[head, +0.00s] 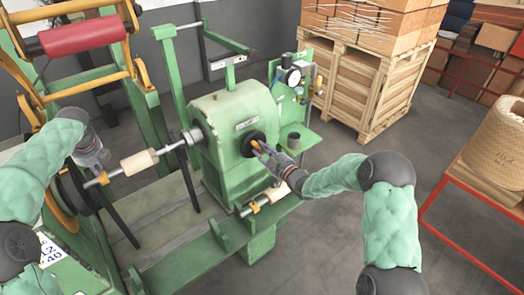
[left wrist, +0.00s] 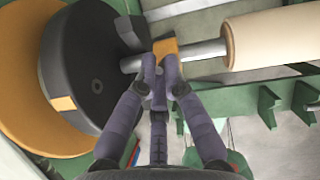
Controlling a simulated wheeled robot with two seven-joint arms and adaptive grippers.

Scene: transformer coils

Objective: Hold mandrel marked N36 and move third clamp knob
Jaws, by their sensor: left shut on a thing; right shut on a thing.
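A mandrel, a steel shaft with a cream sleeve (head: 140,162), runs from the green machine housing (head: 225,130) toward the black disc at left. My left gripper (head: 101,171) is shut at the shaft's left end. In the left wrist view its fingertips (left wrist: 161,68) meet at the orange collar (left wrist: 165,48) on the shaft, beside the cream sleeve (left wrist: 275,38). My right gripper (head: 264,152) is shut on an orange-brown knob (head: 259,146) at the black hub on the housing's right face. The fingers partly hide the knob. I cannot read an N36 mark.
A second cream sleeve (head: 276,192) lies low on the housing's right. A dial gauge (head: 292,77) stands behind my right gripper. The black disc (left wrist: 90,75) is close beside my left fingers. A wooden crate (head: 365,85) and a red-framed table (head: 470,215) stand right.

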